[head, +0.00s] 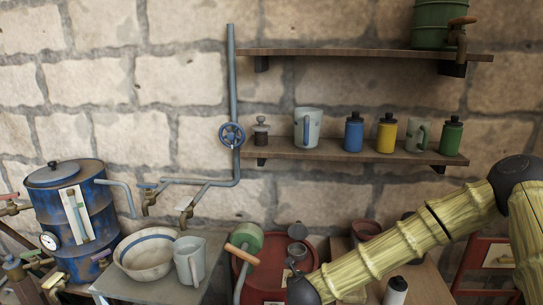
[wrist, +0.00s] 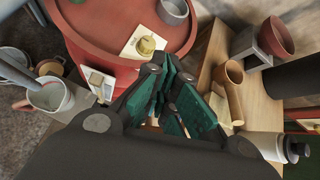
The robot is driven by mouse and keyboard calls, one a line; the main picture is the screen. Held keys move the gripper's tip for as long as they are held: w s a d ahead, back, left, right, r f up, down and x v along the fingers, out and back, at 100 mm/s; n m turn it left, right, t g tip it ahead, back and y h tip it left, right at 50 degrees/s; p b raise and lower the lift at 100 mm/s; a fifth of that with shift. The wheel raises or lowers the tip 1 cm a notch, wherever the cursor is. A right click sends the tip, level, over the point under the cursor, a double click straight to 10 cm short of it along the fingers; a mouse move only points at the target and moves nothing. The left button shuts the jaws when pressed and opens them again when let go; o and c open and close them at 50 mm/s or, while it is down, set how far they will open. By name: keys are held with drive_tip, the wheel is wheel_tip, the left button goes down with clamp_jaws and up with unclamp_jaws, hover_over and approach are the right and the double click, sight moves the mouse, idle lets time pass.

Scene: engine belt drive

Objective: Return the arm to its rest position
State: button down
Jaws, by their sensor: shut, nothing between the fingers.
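My arm (head: 390,249), yellow-green and bamboo-like with dark joints, comes in from the right edge of the head view. It slopes down to the left, to a dark joint (head: 303,290) at the bottom edge. My gripper is outside the head view. In the wrist view my gripper (wrist: 173,88) has its green-padded fingers together, with nothing held. It hangs between a red drum (wrist: 112,38) and a wooden bench (wrist: 262,100). I cannot tell its exact height above them.
The red drum carries a grey cup (wrist: 173,11) and a pale plate. A brown cylinder (wrist: 231,73), a reddish pot (wrist: 276,36) and a white bottle (wrist: 268,144) are close on the right. A blue tank (head: 70,215) and a grey table (head: 208,252) stand left; shelves line the wall.

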drive_tip(key=s+d+f+n+g+y, duration=0.15)
drive_tip(key=s+f+n+g, duration=0.35)
drive_tip(key=s+f+n, duration=1.6)
drive_tip(key=s+d+f+n+g, duration=0.1)
drive_tip(key=s+d+n, duration=0.3)
drive_tip(key=s, duration=0.4)
drive_tip(key=s+d+f+n+g, duration=0.1)
drive_tip(key=s+d+n+g, duration=0.1)
drive_tip(key=s, duration=0.6)
drive_tip(key=s+d+f+n+g, duration=0.2)
drive_tip(key=s+d+n, duration=0.3)
drive_tip(key=s, duration=0.3)
drive_tip(key=shift+s+d+n, duration=0.2)
drive_tip(key=shift+d+n, duration=0.1)
drive_tip(key=shift+n, duration=0.6)
drive_tip(key=shift+f+h, duration=0.1)
drive_tip(key=shift+h, duration=0.25)
